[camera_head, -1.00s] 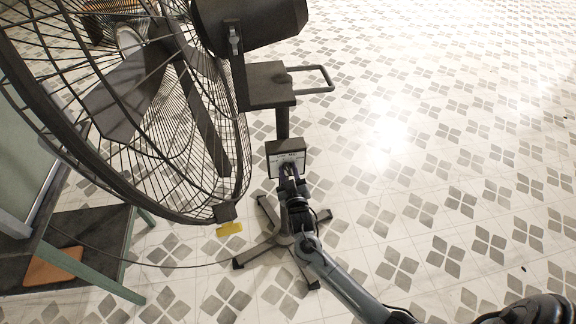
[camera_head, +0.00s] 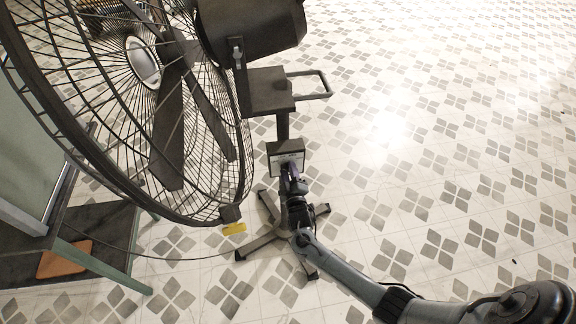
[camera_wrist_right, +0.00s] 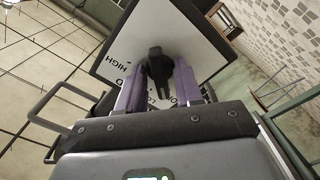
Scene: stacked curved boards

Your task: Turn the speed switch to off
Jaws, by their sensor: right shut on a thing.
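The speed switch is a black knob (camera_wrist_right: 158,66) on a white panel with a dark frame (camera_wrist_right: 120,50), low on the fan's stand. In the head view the panel (camera_head: 286,149) faces my right gripper (camera_head: 290,172). In the right wrist view the two purple fingers (camera_wrist_right: 160,90) are shut on the knob, one on each side. "HIGH" shows on the panel at the knob's left; other lettering below it is partly hidden by the fingers. I cannot tell surely which mark the knob points to. My left gripper is not in view.
The large caged fan (camera_head: 150,110) fills the left of the head view, with a yellow tag (camera_head: 234,228) at its rim. Its stand's feet (camera_head: 262,243) spread below my right gripper. A green-legged table (camera_head: 100,265) stands at lower left. The tiled floor (camera_head: 430,150) at right is clear.

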